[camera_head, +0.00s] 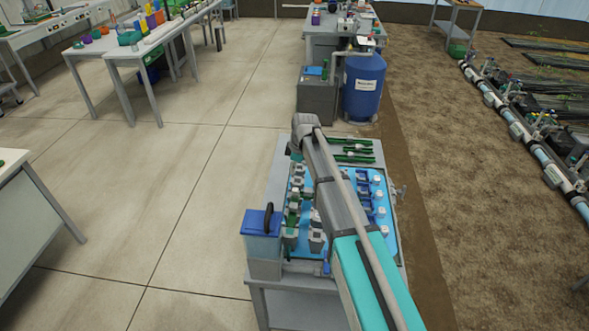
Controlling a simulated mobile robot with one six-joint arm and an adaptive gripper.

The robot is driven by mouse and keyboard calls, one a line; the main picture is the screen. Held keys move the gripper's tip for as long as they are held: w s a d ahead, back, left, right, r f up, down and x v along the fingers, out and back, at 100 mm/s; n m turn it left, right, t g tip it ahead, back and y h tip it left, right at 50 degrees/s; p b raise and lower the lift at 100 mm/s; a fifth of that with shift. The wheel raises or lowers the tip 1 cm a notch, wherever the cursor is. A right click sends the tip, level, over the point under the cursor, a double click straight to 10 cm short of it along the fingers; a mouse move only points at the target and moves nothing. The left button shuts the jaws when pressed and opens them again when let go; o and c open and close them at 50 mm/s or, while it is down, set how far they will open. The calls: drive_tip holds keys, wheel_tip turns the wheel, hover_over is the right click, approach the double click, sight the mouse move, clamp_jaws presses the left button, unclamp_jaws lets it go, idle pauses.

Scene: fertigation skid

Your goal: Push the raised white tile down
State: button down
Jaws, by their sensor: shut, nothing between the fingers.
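A bench (276,178) carries a bright blue panel (306,252) directly under my arm. Several small white blocks or tiles (380,211) sit in a column on the panel's right side. They are too small to tell which one is raised. My arm crosses over the middle of the panel and hides part of it. My gripper cannot be made out; it is hidden behind the arm or out of the picture.
Grey and green fittings (297,190) line the panel's left side. Green bars (352,158) lie at its far end. A blue-lidded box (262,223) with a dark handle stands at the near left corner. A blue tank (363,86) stands beyond. Open floor lies left.

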sight(294, 190)
drive_tip(key=shift+f+b, duration=3.3)
drive_tip(key=shift+f, duration=0.15)
drive_tip(key=shift+f+b, duration=2.25)
drive_tip(key=shift+b, duration=0.05)
drive_tip(key=shift+r, duration=0.15)
drive_tip(key=shift+r+p, duration=3.9)
drive_tip(key=shift+p, duration=0.2)
drive_tip(key=s+d+m+h, duration=0.2)
drive_tip(key=s+d+m, duration=1.5)
drive_tip(key=s+d, duration=0.6)
drive_tip(key=s, duration=0.2)
drive_tip(key=shift+s+d+f+m, duration=0.2)
drive_tip(key=shift+s+m, duration=0.1)
drive_tip(key=shift+s, duration=0.1)
